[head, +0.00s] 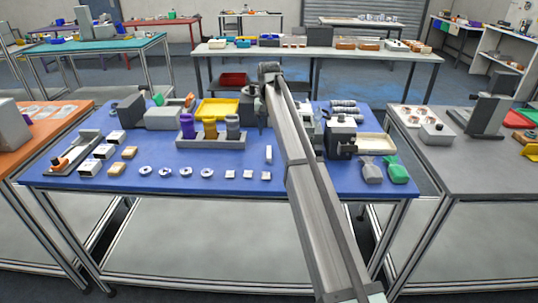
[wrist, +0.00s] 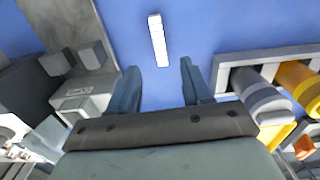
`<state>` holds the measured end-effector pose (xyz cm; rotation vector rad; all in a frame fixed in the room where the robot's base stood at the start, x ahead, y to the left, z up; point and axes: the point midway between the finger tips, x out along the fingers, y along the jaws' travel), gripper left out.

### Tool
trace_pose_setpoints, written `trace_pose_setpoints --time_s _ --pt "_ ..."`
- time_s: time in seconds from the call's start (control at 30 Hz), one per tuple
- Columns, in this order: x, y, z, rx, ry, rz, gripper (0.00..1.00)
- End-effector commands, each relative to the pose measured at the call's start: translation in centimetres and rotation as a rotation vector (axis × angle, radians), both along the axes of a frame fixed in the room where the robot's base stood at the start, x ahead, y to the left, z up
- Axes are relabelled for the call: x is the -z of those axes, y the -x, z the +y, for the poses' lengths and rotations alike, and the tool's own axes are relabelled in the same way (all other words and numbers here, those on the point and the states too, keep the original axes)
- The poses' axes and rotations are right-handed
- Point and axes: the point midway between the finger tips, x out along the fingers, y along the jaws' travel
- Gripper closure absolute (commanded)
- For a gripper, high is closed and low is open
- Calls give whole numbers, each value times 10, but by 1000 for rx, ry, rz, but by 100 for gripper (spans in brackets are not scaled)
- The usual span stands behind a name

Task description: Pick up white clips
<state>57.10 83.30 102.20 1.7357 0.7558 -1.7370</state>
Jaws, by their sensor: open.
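A narrow white bar-shaped piece (wrist: 157,40), which may be the white clips, lies on the blue tabletop in the wrist view. The white piece is beyond the fingertips and not touched. In the head view my gripper is not clearly seen around my arm.
A grey holder (head: 211,141) with purple, yellow and grey bottles stands left of my arm. A grey machine (head: 341,136) stands to the right. Small white squares (head: 248,175) and round pieces (head: 186,172) line the table front. Blue table around the white piece is clear.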

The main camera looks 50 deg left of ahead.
Motion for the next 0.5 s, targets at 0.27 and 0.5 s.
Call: trace_pose_setpoints --time_s 0.27,0.5 --pt "36 0 -1 1 0 0 51" --pt "50 -1 0 1 0 0 51"
